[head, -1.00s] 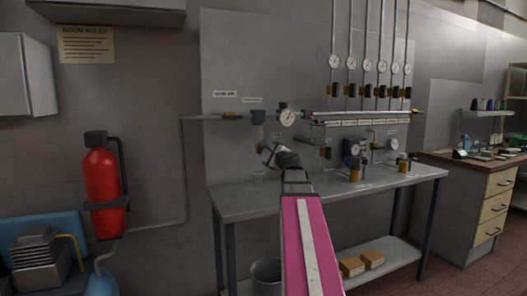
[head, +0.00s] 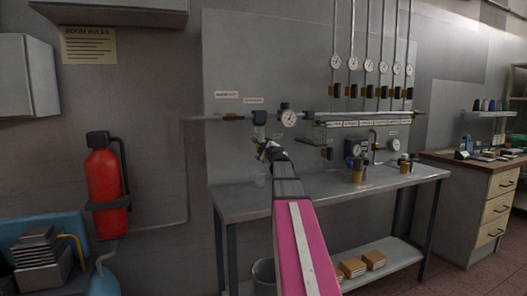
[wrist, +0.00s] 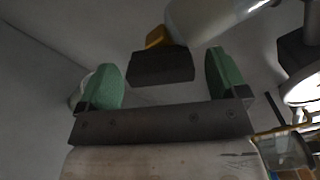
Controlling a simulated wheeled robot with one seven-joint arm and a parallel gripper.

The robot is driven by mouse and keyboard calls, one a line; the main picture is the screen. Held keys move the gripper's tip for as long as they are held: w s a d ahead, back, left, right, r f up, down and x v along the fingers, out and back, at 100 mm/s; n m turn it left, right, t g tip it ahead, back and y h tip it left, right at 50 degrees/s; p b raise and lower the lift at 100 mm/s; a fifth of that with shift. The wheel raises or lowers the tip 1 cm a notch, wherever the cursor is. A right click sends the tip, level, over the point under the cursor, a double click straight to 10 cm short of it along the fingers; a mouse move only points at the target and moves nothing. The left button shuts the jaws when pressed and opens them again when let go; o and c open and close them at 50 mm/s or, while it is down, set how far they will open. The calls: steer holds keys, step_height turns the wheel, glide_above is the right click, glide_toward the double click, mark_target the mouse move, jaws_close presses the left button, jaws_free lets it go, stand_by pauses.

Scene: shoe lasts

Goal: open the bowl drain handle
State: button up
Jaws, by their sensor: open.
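The bowl (head: 259,131) hangs under the air fitting on the back panel; in the wrist view it is a pale rounded body (wrist: 212,18) at the top. The drain handle is a dark block (wrist: 160,68) on a short yellow stem (wrist: 157,37) at the bowl's lower end. My gripper (wrist: 165,80) is open, with one green finger on each side of the handle. In the head view my gripper (head: 263,151) is just below the bowl, and the handle cannot be made out there.
A round gauge (head: 289,118) sits right of the bowl, close to my gripper. More valves and gauges fill the panel to the right. A red cylinder (head: 105,180) hangs at left.

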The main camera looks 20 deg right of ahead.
steer(key=shift+w, duration=0.1)
steer(key=c, duration=0.9)
steer(key=shift+c, duration=0.2)
steer(key=shift+n, duration=2.9)
steer(key=o, duration=0.9)
steer(key=shift+o, duration=0.2)
